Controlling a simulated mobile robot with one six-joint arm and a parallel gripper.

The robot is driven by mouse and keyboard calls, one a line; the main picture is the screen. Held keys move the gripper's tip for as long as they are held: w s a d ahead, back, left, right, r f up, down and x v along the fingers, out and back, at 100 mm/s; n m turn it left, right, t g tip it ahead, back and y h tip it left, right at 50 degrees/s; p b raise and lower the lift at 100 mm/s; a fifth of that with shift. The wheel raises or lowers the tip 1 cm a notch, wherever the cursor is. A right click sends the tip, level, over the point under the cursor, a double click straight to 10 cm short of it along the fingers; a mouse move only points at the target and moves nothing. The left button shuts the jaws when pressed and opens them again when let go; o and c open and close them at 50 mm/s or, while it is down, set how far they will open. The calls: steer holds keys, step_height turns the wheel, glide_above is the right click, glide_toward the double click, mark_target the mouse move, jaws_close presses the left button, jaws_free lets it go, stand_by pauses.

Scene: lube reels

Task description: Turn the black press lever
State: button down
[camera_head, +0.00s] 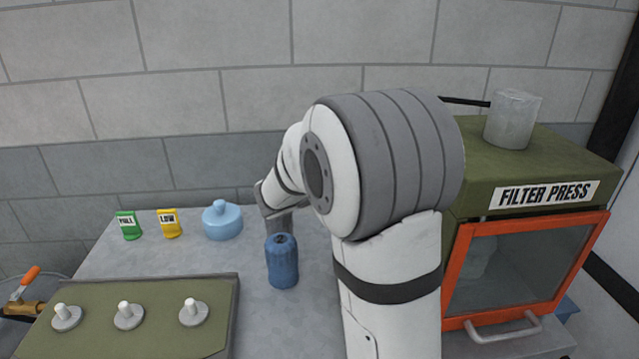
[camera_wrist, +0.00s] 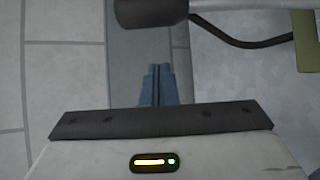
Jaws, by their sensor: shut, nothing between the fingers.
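The black press lever (camera_head: 465,101) is a thin dark bar joined to the grey cylinder (camera_head: 514,118) on top of the filter press (camera_head: 480,185). My arm hides its left end in the head view. In the wrist view a dark rounded end (camera_wrist: 150,12), probably the lever's grip, shows at the top edge. My gripper (camera_wrist: 157,70) is shut and empty, its bluish fingers together just below that dark end in the picture. I see a gap between them there, but cannot judge the depth. In the head view the wrist is left of the press, and the fingertips are not clear.
A blue bottle (camera_head: 283,264) stands on the counter (camera_head: 130,259) close in front of my wrist. A light blue lidded pot (camera_head: 222,222), a yellow tag (camera_head: 169,223) and a green tag (camera_head: 129,225) stand left. An olive panel (camera_head: 150,339) with knobs is at front left. The wall is behind.

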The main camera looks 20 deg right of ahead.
steer(key=s, duration=0.1)
steer(key=s+r, duration=0.1)
steer(key=s+d+p, duration=0.1)
steer(key=shift+s+d+r, duration=0.1)
steer(key=shift+s+r, duration=0.15)
steer(key=shift+s, duration=0.05)
steer(key=shift+s+f+b, duration=0.1)
steer(key=shift+b, duration=0.5)
steer(key=shift+s+a+r+h+b, duration=0.2)
steer(key=shift+s+a+h+b, duration=0.1)
steer(key=shift+b, duration=0.55)
